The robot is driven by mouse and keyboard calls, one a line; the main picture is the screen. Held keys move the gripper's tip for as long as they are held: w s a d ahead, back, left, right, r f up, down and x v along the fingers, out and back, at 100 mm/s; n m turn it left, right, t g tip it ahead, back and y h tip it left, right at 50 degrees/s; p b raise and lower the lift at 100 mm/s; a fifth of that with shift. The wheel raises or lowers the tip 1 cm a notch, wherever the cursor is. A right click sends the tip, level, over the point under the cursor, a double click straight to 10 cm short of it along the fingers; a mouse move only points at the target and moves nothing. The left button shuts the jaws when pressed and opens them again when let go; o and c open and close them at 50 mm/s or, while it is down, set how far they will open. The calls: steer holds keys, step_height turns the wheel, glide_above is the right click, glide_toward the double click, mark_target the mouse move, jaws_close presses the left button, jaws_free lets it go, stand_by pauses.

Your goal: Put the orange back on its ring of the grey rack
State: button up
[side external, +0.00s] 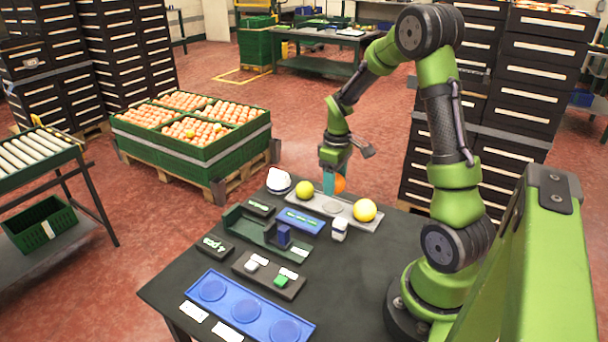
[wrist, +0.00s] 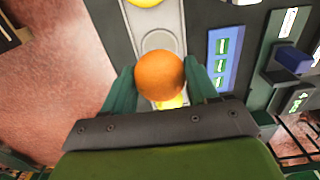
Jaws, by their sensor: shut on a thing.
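The orange (wrist: 160,76) is held between the two teal fingers of my gripper (wrist: 161,84). In the side view the orange (side external: 340,184) shows partly behind a finger of my gripper (side external: 330,183), at the rack's far side and apparently above it. The grey rack (side external: 350,221) carries a yellow-green fruit (side external: 304,189) at its left end and a yellow fruit (side external: 365,210) at its right end. Its middle ring (side external: 332,208) is empty. In the wrist view the empty ring (wrist: 158,40) lies just above the orange, and the orange partly covers a yellow fruit (wrist: 172,103).
A blue panel (side external: 300,220) and a dark green tray (side external: 262,236) stand before the rack. A white item (side external: 339,229) is near the rack's front right, and a white-and-dark round thing (side external: 278,181) at its left. A blue three-ring tray (side external: 246,311) lies at the front.

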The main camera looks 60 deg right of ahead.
mark_target(333, 207)
steer(key=shift+f, duration=2.6)
steer(key=shift+f, duration=0.2)
steer(key=o, duration=1.2)
